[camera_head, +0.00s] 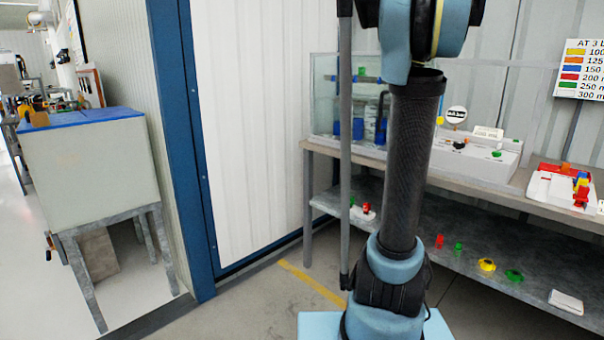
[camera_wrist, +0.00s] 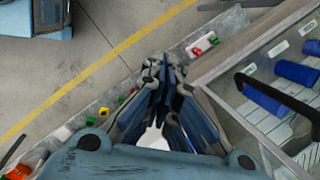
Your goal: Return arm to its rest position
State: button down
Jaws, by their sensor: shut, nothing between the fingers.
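My gripper (camera_wrist: 165,70) shows in the wrist view. Its fingers are together with nothing held between them. It hangs over the front edge of the workbench, beside the glass tank (camera_wrist: 222,88). In the head view my arm rises from my base and leaves the top of the picture, so the gripper is not seen there.
The workbench (camera_head: 480,187) runs along the right wall, with the glass tank (camera_head: 325,92) and a white box (camera_head: 485,158) on top. Its lower shelf holds small coloured parts, including a yellow one (camera_head: 487,265). A cabinet (camera_head: 90,165) stands left. Floor with a yellow line (camera_wrist: 110,52) is clear.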

jog(key=s+a+f+n, duration=0.4)
jog(key=s+f+n, duration=0.2)
jog(key=s+f, duration=0.3)
jog(key=s+a+f+n+h, duration=0.1)
jog(key=s+a+f+n, duration=0.3)
jog(key=s+f, duration=0.6)
jog(key=s+a+f+n+h, duration=0.1)
jog(key=s+a+f+n, duration=0.4)
jog(key=f, duration=0.9)
jog(key=s+n, duration=0.3)
jog(key=s, duration=0.1)
jog(key=shift+s, duration=0.4)
jog(key=shift+w+f, duration=0.15)
jog(key=shift+w, duration=0.3)
